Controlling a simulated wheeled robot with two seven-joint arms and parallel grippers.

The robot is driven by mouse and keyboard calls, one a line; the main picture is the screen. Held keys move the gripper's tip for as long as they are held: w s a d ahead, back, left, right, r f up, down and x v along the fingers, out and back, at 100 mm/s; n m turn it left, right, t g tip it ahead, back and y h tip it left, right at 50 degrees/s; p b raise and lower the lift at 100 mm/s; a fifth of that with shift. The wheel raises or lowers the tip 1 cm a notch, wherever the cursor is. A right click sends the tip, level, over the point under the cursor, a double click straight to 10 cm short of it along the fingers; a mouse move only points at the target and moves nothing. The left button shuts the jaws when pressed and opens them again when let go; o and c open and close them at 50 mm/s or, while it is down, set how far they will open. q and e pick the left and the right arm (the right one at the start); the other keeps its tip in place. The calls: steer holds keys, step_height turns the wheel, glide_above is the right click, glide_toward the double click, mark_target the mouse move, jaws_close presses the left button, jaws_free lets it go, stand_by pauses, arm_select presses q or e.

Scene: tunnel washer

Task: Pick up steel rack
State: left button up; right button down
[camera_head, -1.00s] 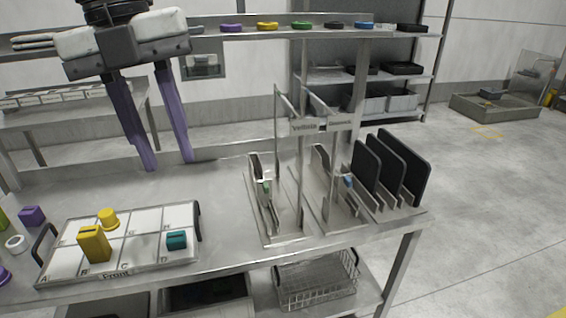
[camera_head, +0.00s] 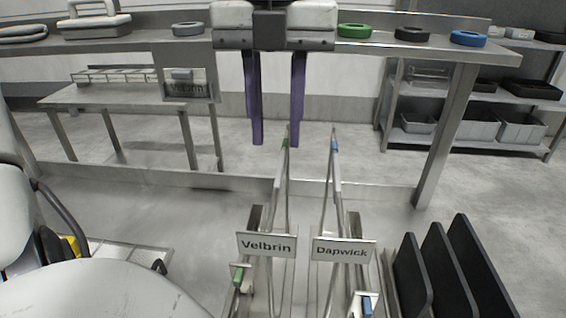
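Two steel racks stand side by side on the steel table. The left one carries a "Velbrin" sign (camera_head: 266,246) and a green tag. The right one carries a "Dapwick" sign (camera_head: 344,251) and a blue tag. Both have tall thin uprights. My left gripper (camera_head: 277,142) points down with its two long purple fingers apart. In the picture, its tips lie just above and left of the top of the Velbrin rack; I see no clear contact. Nothing shows between the fingers. The racks' bases are partly cut off by the lower edge. My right gripper is not in view.
Black plates (camera_head: 462,262) stand upright at the right of the racks. White links of mine cover the lower left, hiding most of a white tray (camera_head: 130,255). Behind, a raised shelf holds a green ring (camera_head: 354,30) and others. The table left of the racks looks bare.

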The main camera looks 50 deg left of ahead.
mark_target(280, 166)
arm_select(q)
steer(key=f, duration=0.7)
steer(key=shift+w+d+f+p, duration=0.1)
steer(key=shift+w+p, duration=0.1)
steer(key=shift+p, duration=0.1)
steer(key=shift+f, duration=0.4)
steer(key=shift+f+b, duration=0.2)
steer(key=shift+b, duration=0.25)
jaws_close()
stand_by(1.2)
steer(key=shift+w, duration=0.1)
